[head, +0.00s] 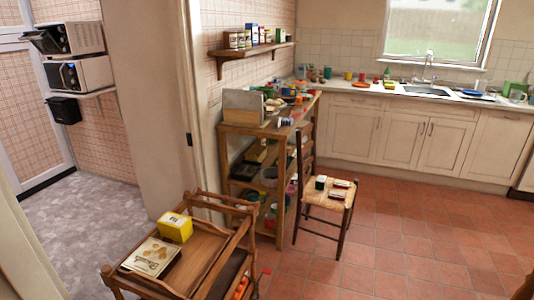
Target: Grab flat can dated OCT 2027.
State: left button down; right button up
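No date reading OCT 2027 is legible at this distance. On the woven seat of the wooden chair (313,205) lie two small flat items, one toward the back (341,183) and one toward the front (337,194); they could be flat cans, but I cannot tell. A small dark box or can (320,182) stands beside them. Neither of my grippers is in view.
A wooden trolley (205,262) at the front holds a yellow box (175,227) and a flat cream box (151,257). A cluttered wooden shelf unit (262,131) stands behind the chair. A counter with a sink (428,91) runs along the back. Tiled floor (405,235) at right is mostly clear.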

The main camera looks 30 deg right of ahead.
aim_at(336, 196)
jog(key=l+z, duration=0.15)
jog(key=z, duration=0.15)
jog(key=i+l+z, duration=0.1)
jog(key=z, duration=0.25)
jog(key=i+l+z, duration=0.3)
jog(key=i+l, duration=0.35)
jog(key=i+l+z, duration=0.35)
jog(key=i, duration=0.35)
jog(key=i+l, duration=0.35)
jog(key=i, duration=0.15)
jog(key=i+l, duration=0.35)
jog(key=i, duration=0.15)
